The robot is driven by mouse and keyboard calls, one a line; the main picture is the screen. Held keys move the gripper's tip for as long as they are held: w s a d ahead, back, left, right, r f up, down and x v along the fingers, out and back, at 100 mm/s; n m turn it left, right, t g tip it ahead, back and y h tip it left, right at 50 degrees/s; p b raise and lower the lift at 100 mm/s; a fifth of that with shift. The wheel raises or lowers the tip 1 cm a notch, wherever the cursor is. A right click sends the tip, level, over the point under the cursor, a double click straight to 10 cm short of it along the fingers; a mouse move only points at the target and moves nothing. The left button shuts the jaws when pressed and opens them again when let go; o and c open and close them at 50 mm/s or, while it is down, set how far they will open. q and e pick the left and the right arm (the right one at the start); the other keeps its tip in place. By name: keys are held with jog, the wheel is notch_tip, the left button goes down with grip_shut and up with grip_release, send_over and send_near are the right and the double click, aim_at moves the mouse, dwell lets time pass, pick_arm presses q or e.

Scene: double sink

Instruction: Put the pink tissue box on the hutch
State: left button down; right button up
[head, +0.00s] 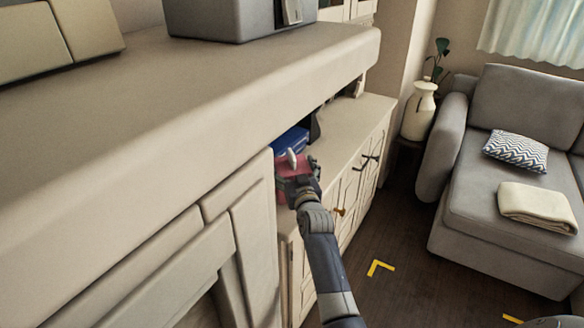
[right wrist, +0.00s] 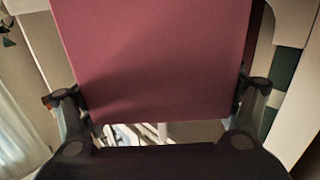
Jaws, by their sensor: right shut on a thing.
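The pink tissue box (head: 288,164) is in my right gripper (head: 298,186), with a white tissue tuft standing up from it. In the right wrist view the box's flat pink side (right wrist: 155,60) fills the space between the two fingers, one at each side edge. The hutch (head: 345,135) is the cream cabinet with doors and a counter top. The box is at the near end of the hutch, partly hidden by the gripper; whether it touches the top cannot be told. My left gripper is not in view.
A blue box (head: 291,140) sits just behind the pink box. A thick cream mantel shelf (head: 200,90) crosses the left side, close to my right gripper. The far part of the hutch top is clear. A grey sofa (head: 490,190) and vase (head: 419,112) stand right.

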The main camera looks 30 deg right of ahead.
jog(key=o, duration=1)
jog(key=shift+f, duration=0.1)
jog(key=shift+o, duration=0.2)
jog(key=shift+s, duration=0.1)
jog(key=v, duration=1.2)
